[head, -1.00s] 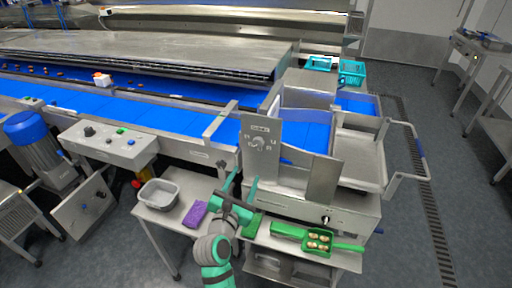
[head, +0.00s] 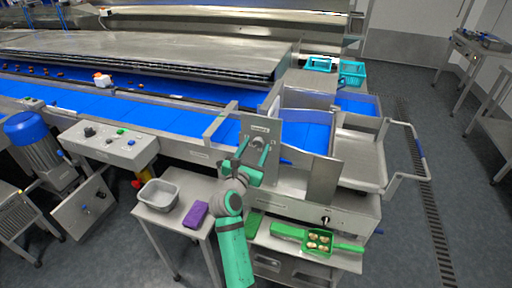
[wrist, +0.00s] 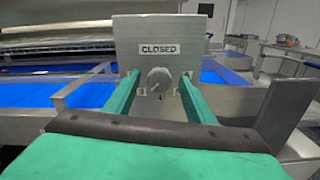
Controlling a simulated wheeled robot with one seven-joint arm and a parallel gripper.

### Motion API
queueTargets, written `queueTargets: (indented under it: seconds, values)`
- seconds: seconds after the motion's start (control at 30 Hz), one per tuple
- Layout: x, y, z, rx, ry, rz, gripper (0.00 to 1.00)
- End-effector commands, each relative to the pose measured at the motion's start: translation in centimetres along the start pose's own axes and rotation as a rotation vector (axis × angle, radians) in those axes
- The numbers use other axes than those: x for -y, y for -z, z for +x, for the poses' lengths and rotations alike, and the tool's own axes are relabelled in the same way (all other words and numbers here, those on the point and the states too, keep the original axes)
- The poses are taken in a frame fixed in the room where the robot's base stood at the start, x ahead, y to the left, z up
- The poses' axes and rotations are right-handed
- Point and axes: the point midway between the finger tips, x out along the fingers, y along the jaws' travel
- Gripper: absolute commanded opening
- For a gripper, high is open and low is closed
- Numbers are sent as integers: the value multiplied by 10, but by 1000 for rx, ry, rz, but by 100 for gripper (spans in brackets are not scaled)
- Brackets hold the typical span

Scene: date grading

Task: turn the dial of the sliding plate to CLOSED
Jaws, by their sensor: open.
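The sliding plate (head: 275,128) is an upright grey metal sheet at the right end of the blue belt. In the wrist view the plate (wrist: 215,28) fills the top middle, with a white CLOSED label (wrist: 159,49). The round grey dial (wrist: 158,78) is below that label, with small marks around its lower side; I cannot tell where it points. My gripper (wrist: 158,80) is open, one green finger on each side of the dial, with a gap visible on both sides. In the head view my gripper (head: 255,150) is in front of the plate and partly covers the dial.
A side table holds a grey tub (head: 158,195) and a purple sponge (head: 195,215). A green tray with several dates (head: 318,241) lies on the shelf below the plate. A control box (head: 108,142) stands left of the plate.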

Motion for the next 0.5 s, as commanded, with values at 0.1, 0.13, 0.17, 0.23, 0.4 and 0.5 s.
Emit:
queueTargets:
  seconds: [0.1,0.13,0.17,0.23,0.4,0.5]
  values:
    - [0,0,7,-1,1,0,50]
    - [0,0,7,-1,1,0,50]
    - [0,0,8,-1,1,1,50]
    - [0,0,8,-1,0,1,50]
    - [0,0,8,-1,0,1,50]
    - [0,0,8,0,0,1,26]
